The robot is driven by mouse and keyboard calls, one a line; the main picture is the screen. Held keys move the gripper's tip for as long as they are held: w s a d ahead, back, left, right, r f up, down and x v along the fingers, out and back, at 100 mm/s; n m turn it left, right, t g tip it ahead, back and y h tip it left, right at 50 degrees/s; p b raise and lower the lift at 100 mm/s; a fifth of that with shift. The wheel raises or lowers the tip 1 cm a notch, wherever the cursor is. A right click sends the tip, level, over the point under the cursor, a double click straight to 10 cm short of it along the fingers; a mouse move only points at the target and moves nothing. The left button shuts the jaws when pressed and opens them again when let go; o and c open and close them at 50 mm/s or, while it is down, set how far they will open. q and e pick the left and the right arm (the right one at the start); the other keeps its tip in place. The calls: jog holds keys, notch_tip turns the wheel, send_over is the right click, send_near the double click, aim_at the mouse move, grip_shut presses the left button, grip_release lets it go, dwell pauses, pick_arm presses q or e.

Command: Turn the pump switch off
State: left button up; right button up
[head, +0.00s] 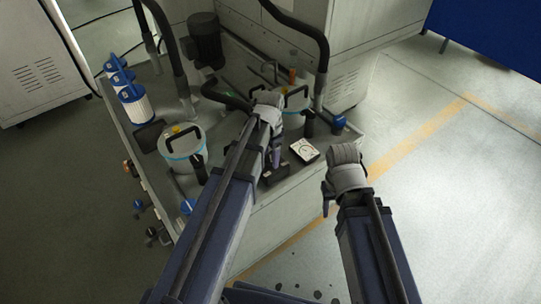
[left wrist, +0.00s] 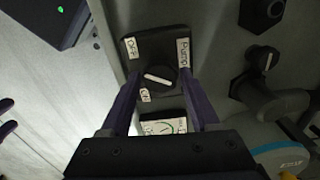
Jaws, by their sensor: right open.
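The pump switch is a black rotary knob (left wrist: 160,78) with a white bar, on a dark plate in the left wrist view. An OFF label (left wrist: 130,47) is at the plate's upper left, an ON label (left wrist: 145,95) is below the knob, and a Pump label (left wrist: 183,52) is at the right. The bar lies nearly level, its right end slightly lower. My left gripper (left wrist: 161,86) is open, with one purple finger on each side of the knob; contact cannot be told. In the head view my left gripper (head: 275,156) points down near the gauge. My right gripper (head: 328,196) is open, away from the switch.
A white-faced gauge (head: 304,150) sits beside the switch. Filter housings (head: 182,150), blue-capped cartridges (head: 132,100), black hoses and a motor (head: 205,42) crowd the grey unit. Open floor with a yellow line (head: 425,133) lies to the right.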

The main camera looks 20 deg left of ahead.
aim_at(271, 158)
pick_arm(q)
jog(key=o, duration=0.3)
jog(key=shift+r, duration=0.1)
notch_tip(271, 158, up, 8)
jog(key=p, duration=0.8)
jog(key=shift+f, duration=0.2)
jog(key=s+d+r+n+p, duration=0.2)
jog(key=s+d+r+p, duration=0.1)
jog(key=s+d, duration=0.2)
jog(key=s+d+r+n+y+p, duration=0.1)
jog(key=s+d+r+n+p, duration=0.1)
jog(key=s+d, duration=0.3)
jog(key=s+r+p, duration=0.1)
jog(key=s, duration=0.3)
jog(key=shift+s+d+r+n, duration=0.25)
jog(key=shift+s+d+n, duration=0.05)
jog(key=shift+d, duration=0.1)
